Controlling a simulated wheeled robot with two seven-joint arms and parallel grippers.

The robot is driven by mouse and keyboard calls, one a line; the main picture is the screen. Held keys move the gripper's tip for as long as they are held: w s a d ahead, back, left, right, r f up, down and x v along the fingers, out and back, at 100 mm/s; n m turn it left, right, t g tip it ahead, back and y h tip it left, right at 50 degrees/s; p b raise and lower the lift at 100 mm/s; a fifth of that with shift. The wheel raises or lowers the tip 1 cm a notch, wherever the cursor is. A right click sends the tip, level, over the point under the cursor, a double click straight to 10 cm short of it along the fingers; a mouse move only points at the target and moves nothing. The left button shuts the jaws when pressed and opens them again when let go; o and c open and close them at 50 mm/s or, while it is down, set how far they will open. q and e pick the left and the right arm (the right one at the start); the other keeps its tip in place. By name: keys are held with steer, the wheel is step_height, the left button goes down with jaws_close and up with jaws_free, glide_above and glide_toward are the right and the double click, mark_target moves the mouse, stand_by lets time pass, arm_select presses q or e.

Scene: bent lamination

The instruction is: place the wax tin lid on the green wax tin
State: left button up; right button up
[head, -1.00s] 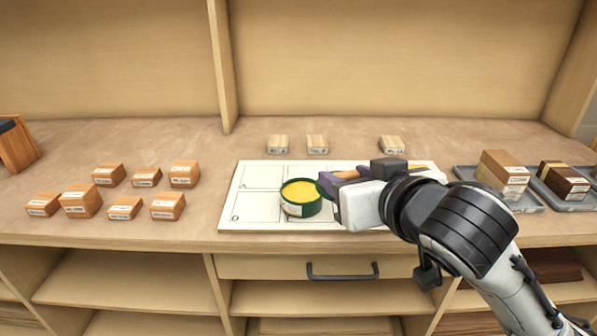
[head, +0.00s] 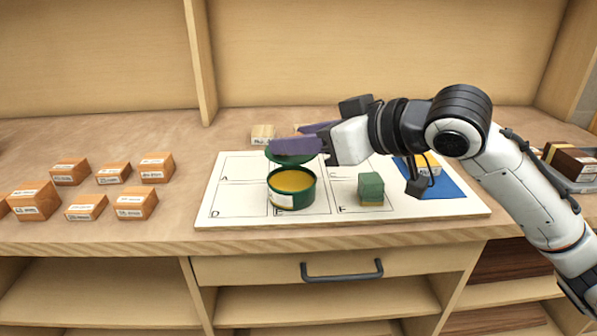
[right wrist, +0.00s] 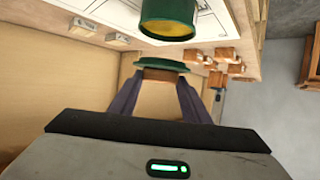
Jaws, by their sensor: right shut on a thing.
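The green wax tin (head: 292,198) stands open and upright on the white lettered board (head: 232,170), with yellow wax inside and a pale label on its front. It also shows in the right wrist view (right wrist: 168,22). My right gripper (head: 284,146) is shut on the brown knob of the green wax tin lid (head: 291,159). In the head view the lid is just above and behind the tin's far rim, partly covered by the purple fingers. In the right wrist view the lid (right wrist: 160,65) is apart from the tin. My left gripper is not in view.
A green block (head: 370,187) stands on the board right of the tin. A blue mat (head: 440,187) with a labelled block lies further right. Several labelled wooden blocks (head: 136,202) sit at the left. A small pale block (head: 263,133) is behind the board.

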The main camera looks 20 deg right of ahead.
mark_target(300, 160)
step_height(300, 160, down, 4)
steer(key=shift+b, duration=0.6)
steer(key=shift+f, duration=0.3)
steer(key=shift+r, duration=0.1)
steer(key=shift+f, duration=0.4)
steer(key=o, duration=1.1)
steer(key=shift+r, duration=0.1)
